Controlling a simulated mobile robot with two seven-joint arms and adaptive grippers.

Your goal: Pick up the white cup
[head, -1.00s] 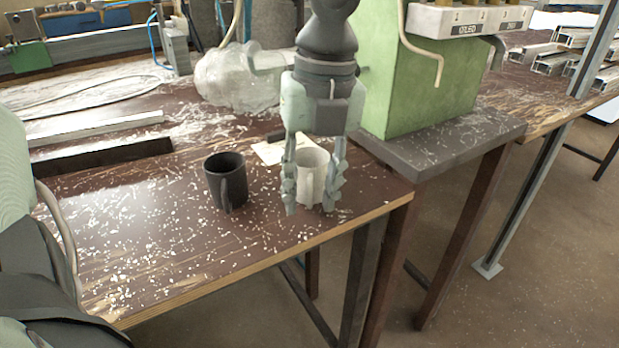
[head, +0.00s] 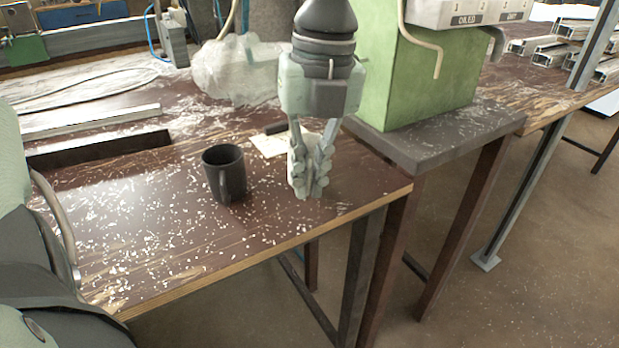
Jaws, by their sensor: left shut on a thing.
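The white cup (head: 310,145) stands on the brown bench top near its right corner. It is mostly hidden behind the fingers of my left gripper (head: 310,188), with only a pale part showing between them. My left gripper points down from above and is shut on the cup, its fingertips close together low at the front. I cannot tell whether the cup is clear of the bench top. My right gripper is not in view.
A black mug (head: 225,174) stands close to the left of the gripper. A green machine housing (head: 415,75) stands on a dark slab at the right. A clear plastic bag (head: 236,72) lies behind. The bench's front edge (head: 270,247) is near; shavings cover the top.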

